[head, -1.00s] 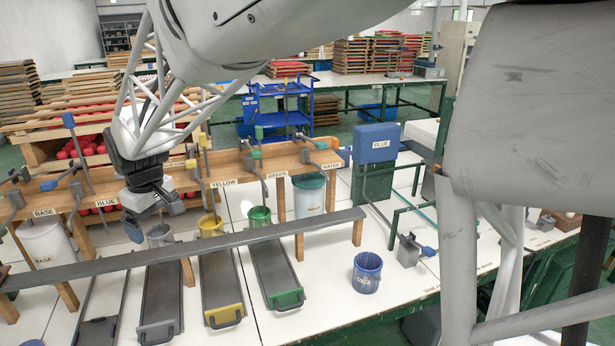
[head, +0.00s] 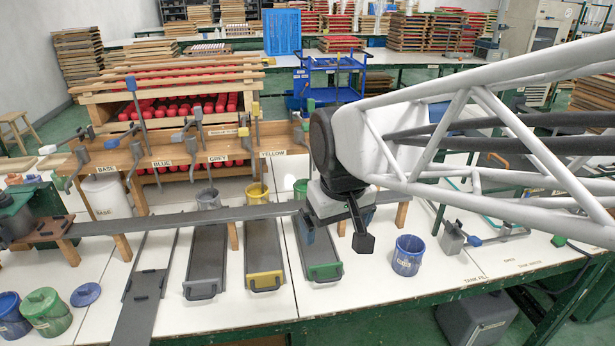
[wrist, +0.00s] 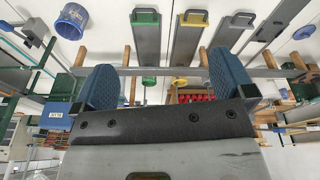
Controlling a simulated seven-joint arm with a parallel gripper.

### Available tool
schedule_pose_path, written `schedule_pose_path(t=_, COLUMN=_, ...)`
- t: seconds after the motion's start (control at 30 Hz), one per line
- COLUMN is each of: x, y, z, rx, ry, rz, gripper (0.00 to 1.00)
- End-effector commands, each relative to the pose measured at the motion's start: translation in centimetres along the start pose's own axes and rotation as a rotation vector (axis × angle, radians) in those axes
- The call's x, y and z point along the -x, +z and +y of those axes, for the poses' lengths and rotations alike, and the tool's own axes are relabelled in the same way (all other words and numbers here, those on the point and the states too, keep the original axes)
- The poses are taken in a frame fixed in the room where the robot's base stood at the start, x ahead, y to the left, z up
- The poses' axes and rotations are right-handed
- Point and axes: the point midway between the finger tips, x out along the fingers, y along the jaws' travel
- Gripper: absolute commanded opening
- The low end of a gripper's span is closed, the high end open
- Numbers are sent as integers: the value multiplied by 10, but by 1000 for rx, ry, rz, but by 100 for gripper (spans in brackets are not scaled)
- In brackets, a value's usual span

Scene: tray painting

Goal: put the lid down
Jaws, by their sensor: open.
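A round blue lid (head: 85,294) lies flat on the white table at the far left of the head view, beside a green pail (head: 45,311). A blue pail (head: 10,314) stands left of the green one, cut by the picture edge. My gripper (head: 335,236) is far to the right of the lid, in front of the long grey rail and over the table near the green-ended tray. In the wrist view its two blue-padded fingers stand wide apart, with nothing held between them (wrist: 165,78).
The long grey rail (head: 130,222) crosses above the table. Grey, yellow and green-ended trays (head: 319,245) lie under and before it. A blue bucket (head: 408,255) stands right of my gripper. A wooden rack with valves runs behind. Bare white table lies around the lid.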

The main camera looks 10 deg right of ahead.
Motion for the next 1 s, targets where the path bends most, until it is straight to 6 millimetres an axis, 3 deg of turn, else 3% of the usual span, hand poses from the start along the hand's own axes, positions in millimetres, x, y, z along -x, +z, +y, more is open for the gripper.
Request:
schedule_pose_path(t=0.2, x=-1, y=60, z=18, rx=-128, ry=17, rz=20, gripper=100)
schedule_pose_path(t=0.4, x=-5, y=95, z=25, rx=-204, ry=26, rz=29, gripper=100)
schedule_pose_path(t=0.6, x=-8, y=107, z=27, rx=-230, ry=29, rz=31, gripper=100)
schedule_pose_path(t=1.0, x=-8, y=107, z=27, rx=-230, ry=29, rz=31, gripper=100)
